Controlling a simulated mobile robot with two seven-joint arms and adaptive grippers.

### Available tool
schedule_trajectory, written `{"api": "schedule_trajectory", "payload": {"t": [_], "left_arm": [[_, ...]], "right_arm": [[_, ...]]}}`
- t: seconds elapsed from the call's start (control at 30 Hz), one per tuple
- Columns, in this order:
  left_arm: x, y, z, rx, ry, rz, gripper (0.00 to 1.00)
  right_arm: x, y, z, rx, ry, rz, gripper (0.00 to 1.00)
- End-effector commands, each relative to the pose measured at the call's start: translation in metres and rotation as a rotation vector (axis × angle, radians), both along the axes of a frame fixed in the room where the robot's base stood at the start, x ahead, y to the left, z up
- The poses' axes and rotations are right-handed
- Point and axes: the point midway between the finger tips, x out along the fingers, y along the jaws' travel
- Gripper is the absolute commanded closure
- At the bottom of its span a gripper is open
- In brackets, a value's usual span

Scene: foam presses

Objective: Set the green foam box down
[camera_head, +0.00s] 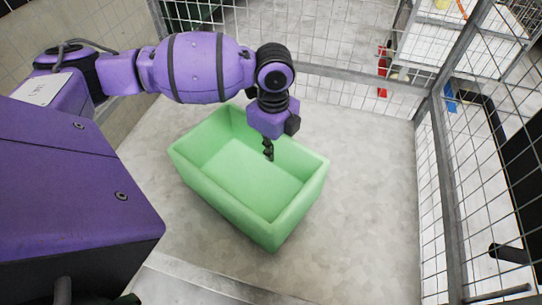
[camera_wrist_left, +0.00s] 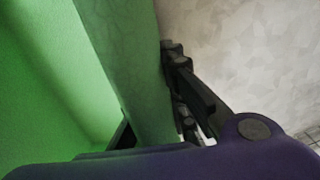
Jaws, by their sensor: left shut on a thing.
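The green foam box (camera_head: 229,215) is an open, empty rectangular tub, seen from above in the head view. My left gripper (camera_head: 268,150) is at the box's back right wall and is shut on it, with one finger showing inside the box. In the left wrist view the box wall (camera_wrist_left: 140,65) runs between the dark fingers of my left gripper (camera_wrist_left: 155,130), one finger on the outer side and the other mostly hidden. I cannot tell whether the box's underside touches the floor. My right gripper does not show.
Grey floor (camera_head: 370,210) lies bare to the right of the box. Wire mesh fencing with metal posts (camera_head: 440,170) closes off the back and right. A metal edge (camera_head: 200,280) runs along the front. A red object (camera_head: 383,72) shows behind the mesh.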

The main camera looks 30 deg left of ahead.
Motion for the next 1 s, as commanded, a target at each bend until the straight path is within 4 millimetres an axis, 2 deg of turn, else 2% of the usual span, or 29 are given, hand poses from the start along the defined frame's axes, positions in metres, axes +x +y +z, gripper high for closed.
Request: {"api": "schedule_trajectory", "payload": {"t": [0.07, 0.23, 0.57, 0.6, 0.73, 1.0], "left_arm": [[-0.003, 0.007, -0.009, 0.003, 0.004, 0.003, 1.00], [-0.002, 0.005, -0.035, 0.000, 0.002, 0.001, 1.00], [-0.001, 0.005, -0.037, 0.001, 0.000, 0.001, 1.00], [-0.001, 0.005, -0.037, 0.001, 0.000, 0.001, 0.85], [-0.001, 0.005, -0.037, 0.001, 0.000, 0.001, 0.69], [-0.001, 0.005, -0.037, 0.001, 0.000, 0.001, 0.69]], "right_arm": [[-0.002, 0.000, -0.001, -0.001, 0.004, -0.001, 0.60], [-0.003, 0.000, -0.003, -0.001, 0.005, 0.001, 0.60], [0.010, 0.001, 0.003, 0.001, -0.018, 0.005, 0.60], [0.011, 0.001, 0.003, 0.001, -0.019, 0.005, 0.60], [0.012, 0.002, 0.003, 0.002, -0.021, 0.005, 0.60], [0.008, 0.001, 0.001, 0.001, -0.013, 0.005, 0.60]]}}
